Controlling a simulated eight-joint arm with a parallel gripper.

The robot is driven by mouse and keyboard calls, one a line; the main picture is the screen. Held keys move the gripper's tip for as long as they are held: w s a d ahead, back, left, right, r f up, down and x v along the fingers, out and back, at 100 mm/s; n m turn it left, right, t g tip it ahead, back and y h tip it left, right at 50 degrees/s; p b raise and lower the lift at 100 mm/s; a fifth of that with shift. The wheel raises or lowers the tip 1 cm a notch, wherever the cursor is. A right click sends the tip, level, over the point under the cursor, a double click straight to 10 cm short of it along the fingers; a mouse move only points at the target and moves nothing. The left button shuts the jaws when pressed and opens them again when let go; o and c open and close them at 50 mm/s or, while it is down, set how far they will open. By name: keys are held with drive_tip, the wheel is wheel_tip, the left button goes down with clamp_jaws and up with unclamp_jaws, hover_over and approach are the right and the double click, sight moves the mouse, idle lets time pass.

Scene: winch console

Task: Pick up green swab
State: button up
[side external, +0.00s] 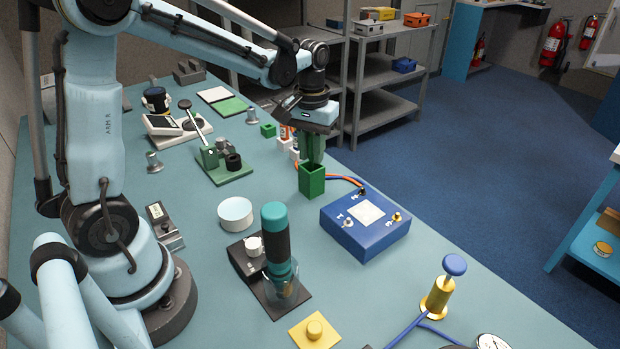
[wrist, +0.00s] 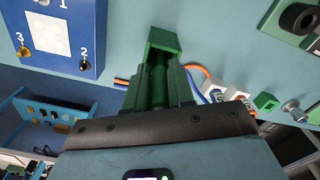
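A green square holder (side external: 312,181) stands on the teal bench, left of the blue box. It also shows at the top middle of the wrist view (wrist: 163,38). A slim green upright piece (wrist: 158,82), which looks like the swab, shows between my fingers in the wrist view. Its lower end is hidden in or behind the holder. My gripper (side external: 313,158) points down right above the holder. Its two green fingers stand on either side of the piece; I cannot tell whether they touch it.
The blue box (side external: 365,225) with numbered knobs stands close on the right, with orange and blue cables (side external: 345,179) behind it. White-bodied small items (side external: 285,143) and a little green block (side external: 268,130) lie behind. A green-based device (side external: 222,160) is at left.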

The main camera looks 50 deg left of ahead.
clamp_jaws()
drive_tip(key=shift+r, duration=0.15)
drive_tip(key=shift+r, duration=4.9)
